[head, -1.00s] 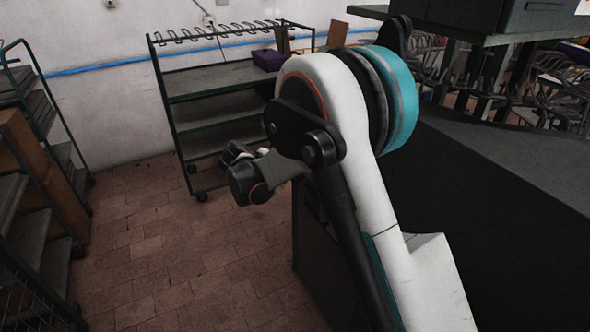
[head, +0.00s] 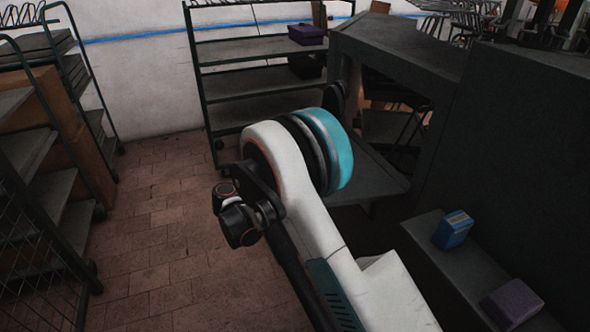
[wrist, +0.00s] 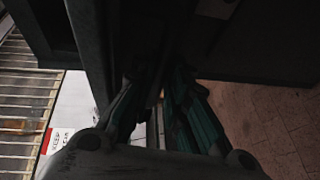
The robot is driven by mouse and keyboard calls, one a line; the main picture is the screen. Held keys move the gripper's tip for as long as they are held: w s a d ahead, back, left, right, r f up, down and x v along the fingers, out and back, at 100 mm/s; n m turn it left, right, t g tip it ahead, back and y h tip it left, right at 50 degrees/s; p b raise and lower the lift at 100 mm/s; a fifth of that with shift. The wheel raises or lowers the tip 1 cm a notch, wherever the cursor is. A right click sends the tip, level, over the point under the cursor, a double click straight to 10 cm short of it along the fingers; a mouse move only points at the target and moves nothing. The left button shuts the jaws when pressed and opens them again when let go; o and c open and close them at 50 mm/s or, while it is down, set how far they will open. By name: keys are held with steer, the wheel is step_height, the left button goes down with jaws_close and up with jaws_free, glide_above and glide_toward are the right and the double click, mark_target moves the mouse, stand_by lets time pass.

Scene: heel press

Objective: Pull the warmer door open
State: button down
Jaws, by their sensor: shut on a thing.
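In the wrist view my gripper (wrist: 156,92) has its two teal-sided fingers closed in on a dark, poorly lit part, seemingly the warmer door's handle. A dark upright panel (wrist: 92,45), probably the warmer door, rises just beyond the fingers on the left. Another dark face (wrist: 260,45) lies to the right, with a shadowed gap between. The exact contact is too dark to make out. In the head view my white and teal arm hides the gripper. I cannot tell there how far the door stands open.
A blue box (head: 453,229) and a purple box (head: 511,303) sit on a dark ledge (head: 428,232). A shelf rack (head: 255,80) stands at the back, another rack (head: 30,150) at left. Open tiled floor (head: 150,240) lies between. Metal slats (wrist: 28,75) show at left in the wrist view.

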steer(key=shift+f+b, duration=0.9)
steer(key=shift+f, duration=1)
steer(key=c, duration=1.6)
jaws_free()
steer(key=shift+o, duration=0.2)
steer(key=shift+a, duration=0.1)
steer(key=v, duration=1.1)
steer(key=shift+s+a, duration=0.25)
steer(key=shift+a, duration=0.05)
steer(key=shift+r, duration=0.1)
